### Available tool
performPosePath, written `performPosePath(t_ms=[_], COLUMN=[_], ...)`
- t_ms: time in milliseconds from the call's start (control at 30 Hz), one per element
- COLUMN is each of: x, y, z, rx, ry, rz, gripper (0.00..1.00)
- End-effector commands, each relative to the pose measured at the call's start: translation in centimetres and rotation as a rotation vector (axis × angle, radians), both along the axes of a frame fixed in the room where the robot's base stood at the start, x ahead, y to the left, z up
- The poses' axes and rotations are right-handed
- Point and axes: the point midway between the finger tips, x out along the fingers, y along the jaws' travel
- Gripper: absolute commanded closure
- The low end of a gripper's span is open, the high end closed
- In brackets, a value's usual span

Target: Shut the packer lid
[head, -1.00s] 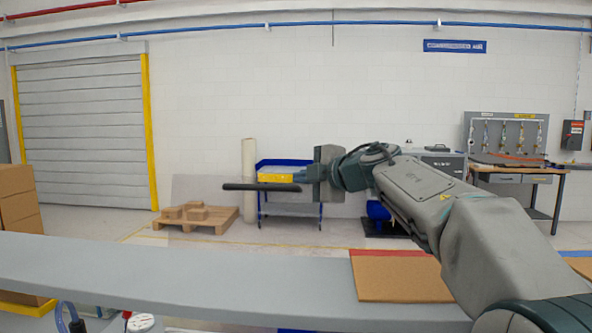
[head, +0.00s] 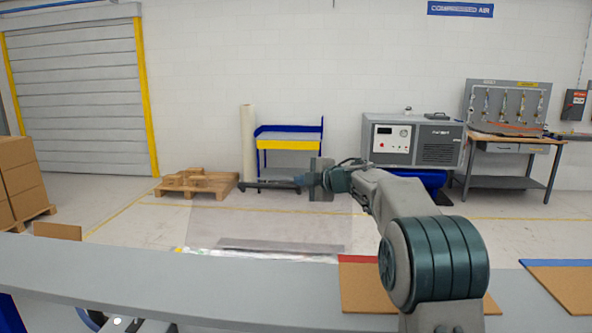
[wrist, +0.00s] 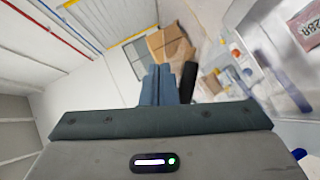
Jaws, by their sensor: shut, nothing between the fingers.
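The packer's clear lid panel (head: 270,215) is raised beyond the grey front beam (head: 150,270); it is faint, so its exact tilt is hard to tell. A dark bar (head: 250,185), seemingly the lid's handle, lies level across the panel's top. My gripper (head: 297,181) reaches in from the right at the bar's height. In the wrist view its blue-grey fingers (wrist: 159,84) are closed together and empty. The black bar (wrist: 188,80) is right beside them, not between them; I cannot tell if they touch. The packer's inside is mostly hidden behind the beam.
Brown boards (head: 370,290) lie on the beam's right side, partly behind my arm. A dark strip (head: 283,246) shows low behind the clear panel. A compressor (head: 415,140), a blue cart (head: 290,140) and a pallet (head: 195,184) stand well back, with open floor between.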

Motion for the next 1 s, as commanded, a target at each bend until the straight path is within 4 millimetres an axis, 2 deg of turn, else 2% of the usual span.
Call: performPosePath(t_ms=[200,367,867,1000], x=[2.2,2.9,3.0,2.8], y=[-0.7,-0.8,-0.1,-0.1], z=[-1.2,-1.8,-2.0,-1.5], rx=[0.000,0.000,0.000,0.000], ry=[0.001,0.001,-0.001,-0.001], rz=[-0.006,-0.007,0.002,0.002], gripper=[1.00,1.00,1.00,1.00])
